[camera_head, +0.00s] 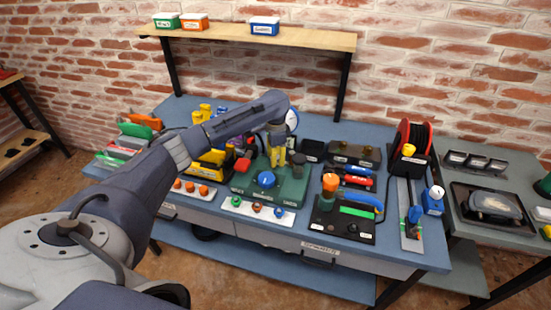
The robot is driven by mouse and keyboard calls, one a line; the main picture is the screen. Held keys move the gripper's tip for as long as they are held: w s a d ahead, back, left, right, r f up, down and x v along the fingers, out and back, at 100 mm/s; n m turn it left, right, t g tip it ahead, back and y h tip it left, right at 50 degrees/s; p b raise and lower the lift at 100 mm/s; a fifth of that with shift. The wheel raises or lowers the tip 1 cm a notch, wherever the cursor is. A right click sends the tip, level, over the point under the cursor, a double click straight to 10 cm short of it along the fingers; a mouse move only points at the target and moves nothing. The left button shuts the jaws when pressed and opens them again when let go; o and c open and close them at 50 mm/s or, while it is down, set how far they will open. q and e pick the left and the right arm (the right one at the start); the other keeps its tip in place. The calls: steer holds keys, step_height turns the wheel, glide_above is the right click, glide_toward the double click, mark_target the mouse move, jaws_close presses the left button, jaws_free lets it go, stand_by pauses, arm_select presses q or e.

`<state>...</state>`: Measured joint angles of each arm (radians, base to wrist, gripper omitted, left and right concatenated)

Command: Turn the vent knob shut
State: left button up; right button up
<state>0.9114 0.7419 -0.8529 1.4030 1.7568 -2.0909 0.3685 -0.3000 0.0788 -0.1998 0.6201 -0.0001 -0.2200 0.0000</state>
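A green fixture (239,187) stands on the blue workbench near the middle, with a blue knob (266,179) on its front part and a dark round knob (298,158) at its right. Its labels are too small to read, so I cannot tell which knob is the vent knob. My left arm reaches in from the left, and my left gripper (277,155) points down over the back of the fixture, behind the blue knob. Yellow parts show below its wrist; whether the fingers are apart or closed on something is unclear. My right gripper is not in view.
A round gauge (292,119) stands behind my gripper. A black station with an orange knob (330,182) and a red hose reel (411,137) are to the right. White strips with several small knobs lie at the front. A wooden shelf (290,38) rises behind.

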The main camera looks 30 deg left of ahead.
arm_select(q)
jaws_close()
steer(key=shift+m, duration=2)
steer(key=o, duration=0.7)
jaws_free()
steer(key=shift+c, duration=0.2)
step_height(320, 180, up, 12)
steer(key=shift+s, duration=0.15)
